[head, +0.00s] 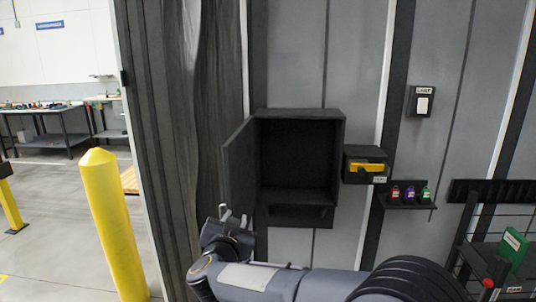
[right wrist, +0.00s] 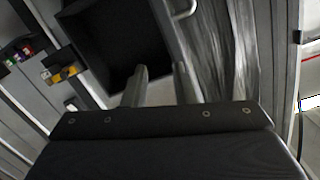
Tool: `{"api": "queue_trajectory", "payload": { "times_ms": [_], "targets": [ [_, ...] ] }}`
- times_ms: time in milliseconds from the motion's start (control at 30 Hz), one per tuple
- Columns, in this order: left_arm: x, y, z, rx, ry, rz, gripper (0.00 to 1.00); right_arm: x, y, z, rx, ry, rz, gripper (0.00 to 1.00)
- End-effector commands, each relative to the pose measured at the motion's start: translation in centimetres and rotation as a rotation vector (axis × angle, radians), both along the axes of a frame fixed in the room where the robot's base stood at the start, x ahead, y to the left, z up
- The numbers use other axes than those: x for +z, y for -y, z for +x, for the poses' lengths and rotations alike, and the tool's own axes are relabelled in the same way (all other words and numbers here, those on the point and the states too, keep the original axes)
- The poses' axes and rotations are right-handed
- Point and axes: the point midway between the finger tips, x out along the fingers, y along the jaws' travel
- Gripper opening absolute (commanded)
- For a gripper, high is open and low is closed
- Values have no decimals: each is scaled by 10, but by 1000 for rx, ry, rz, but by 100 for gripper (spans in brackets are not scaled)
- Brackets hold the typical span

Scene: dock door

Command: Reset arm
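My right gripper (head: 233,214) is in front of the lower part of an open dark cabinet (head: 325,114), near the bottom edge of its swung-out door (head: 240,175). The right arm reaches in from the bottom right of the head view. In the right wrist view, the two fingers of the right gripper (right wrist: 160,84) stand apart with nothing between them. The cabinet shows behind them (right wrist: 112,45), tilted in that view. The cabinet looks empty inside, though its interior is dark. My left gripper is in neither view.
A black box with a yellow part (head: 367,167) is on the wall right of the cabinet. A small shelf (head: 405,205) holds red, purple and green items. A lamp switch (head: 423,103) is above. A yellow bollard (head: 112,225) stands left; a rack with a green case (head: 513,246) stands right.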

Motion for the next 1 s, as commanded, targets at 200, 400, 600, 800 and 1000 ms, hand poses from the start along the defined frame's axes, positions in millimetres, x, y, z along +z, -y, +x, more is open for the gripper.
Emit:
{"api": "queue_trajectory", "payload": {
  "times_ms": [200, 400, 600, 800, 1000],
  "targets": [
    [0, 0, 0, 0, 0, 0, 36, 43, 91, -9, 232, -51, 150, 25],
    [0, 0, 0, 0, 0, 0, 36, 37, 169, -83, 438, -203, 204, 25],
    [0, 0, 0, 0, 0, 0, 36, -16, 229, -200, 516, -472, 179, 25],
    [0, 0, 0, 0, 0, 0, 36, -84, 266, -304, 456, -763, 151, 25],
    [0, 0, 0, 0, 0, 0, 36, -119, 280, -356, 389, -920, 144, 25]
  ]
}}
